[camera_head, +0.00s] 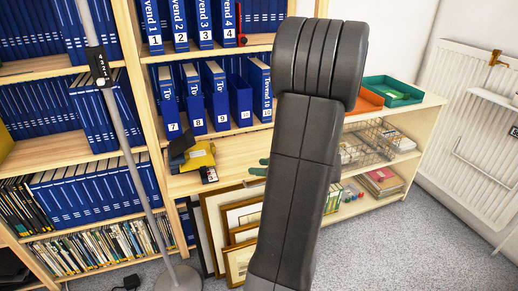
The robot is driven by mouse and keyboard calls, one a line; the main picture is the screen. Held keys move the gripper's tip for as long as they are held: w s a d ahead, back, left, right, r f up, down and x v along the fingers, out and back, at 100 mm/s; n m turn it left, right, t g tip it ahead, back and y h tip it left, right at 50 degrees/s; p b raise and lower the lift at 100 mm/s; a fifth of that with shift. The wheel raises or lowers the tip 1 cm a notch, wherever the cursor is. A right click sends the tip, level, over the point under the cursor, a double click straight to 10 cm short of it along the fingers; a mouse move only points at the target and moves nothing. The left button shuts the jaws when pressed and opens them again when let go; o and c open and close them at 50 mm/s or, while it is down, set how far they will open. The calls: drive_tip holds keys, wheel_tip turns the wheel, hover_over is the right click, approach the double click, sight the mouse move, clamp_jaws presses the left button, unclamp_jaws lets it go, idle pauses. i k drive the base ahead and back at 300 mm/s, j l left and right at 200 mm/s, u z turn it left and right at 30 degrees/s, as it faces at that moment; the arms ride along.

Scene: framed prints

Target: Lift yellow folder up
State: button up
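A yellow, flat-looking object (198,158) lies on the middle shelf of the wooden bookcase, left of my arm. Dark pieces sit against it at its upper left and lower right; I cannot tell what they are. Whether this is the yellow folder is unclear at this size. Another yellow piece (5,142) shows at the far left edge, cut off by the frame. My dark arm stands upright in the middle and hides part of the shelves. My gripper is not visible.
Blue numbered binders (216,97) fill the shelves above. Framed prints (240,262) lean below the shelf. A grey pole (125,130) stands at left. A low shelf at right holds a green tray (393,91) and a wire basket (373,142). Grey floor is open at right.

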sight(200, 154)
drive_tip(key=j+z, duration=0.35)
drive_tip(key=j, duration=0.2)
drive_tip(key=i+j+z, duration=0.1)
drive_tip(key=j+z, duration=0.3)
drive_tip(key=j, duration=0.15)
drive_tip(key=k+j+z, duration=0.1)
drive_tip(key=j+z, duration=0.25)
drive_tip(key=j, duration=0.5)
drive_tip(key=k+j, duration=0.1)
drive_tip(key=j, duration=0.2)
